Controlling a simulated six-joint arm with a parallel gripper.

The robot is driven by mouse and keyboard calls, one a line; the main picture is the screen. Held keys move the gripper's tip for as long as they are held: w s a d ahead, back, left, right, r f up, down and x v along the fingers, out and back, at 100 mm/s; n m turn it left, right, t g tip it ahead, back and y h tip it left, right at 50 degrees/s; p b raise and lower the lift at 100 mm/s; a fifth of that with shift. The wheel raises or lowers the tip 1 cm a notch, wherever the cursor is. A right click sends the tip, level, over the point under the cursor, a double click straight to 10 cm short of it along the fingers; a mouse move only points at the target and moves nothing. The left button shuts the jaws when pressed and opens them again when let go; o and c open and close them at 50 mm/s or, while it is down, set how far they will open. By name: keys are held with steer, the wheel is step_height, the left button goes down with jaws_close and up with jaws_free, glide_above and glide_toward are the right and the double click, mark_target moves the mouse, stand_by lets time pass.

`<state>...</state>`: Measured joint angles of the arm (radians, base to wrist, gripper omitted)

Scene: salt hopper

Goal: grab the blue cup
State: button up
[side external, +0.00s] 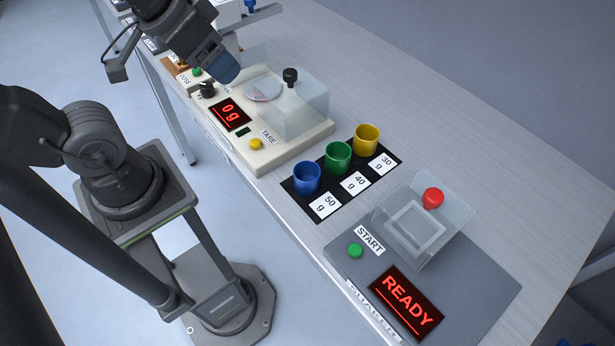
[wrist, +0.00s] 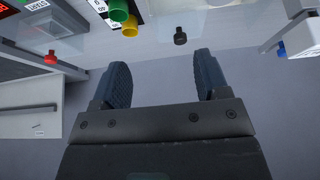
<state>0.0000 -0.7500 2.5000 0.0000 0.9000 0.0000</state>
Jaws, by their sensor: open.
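The blue cup (side external: 307,178) stands upright on a black mat (side external: 297,196) in the side view, by the label reading 50 g. A green cup (side external: 338,157) and a yellow cup (side external: 366,140) stand in a row to its right on the same mat. My gripper (side external: 226,72) is high at the upper left, over the scale end of the bench, well apart from the blue cup. In the wrist view my gripper (wrist: 161,84) is open, with nothing between its fingers. The green cup (wrist: 118,10) and yellow cup (wrist: 130,26) show at the top there.
A scale (side external: 285,148) with a clear cover and a display reading 0 g stands left of the cups. A shaker (side external: 470,290) with a clear box, a green START button (side external: 355,250) and a READY display is at the front right. Bare bench lies behind the cups.

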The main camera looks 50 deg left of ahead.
steer(key=shift+o, duration=0.7)
steer(key=n+g, duration=0.6)
steer(key=n, duration=1.2)
glide_above(307, 177)
steer(key=s+d, duration=0.1)
step_height(307, 177, down, 10)
steer(key=f, duration=1.4)
steer(key=shift+s+d, duration=0.1)
steer(key=shift+d, duration=0.15)
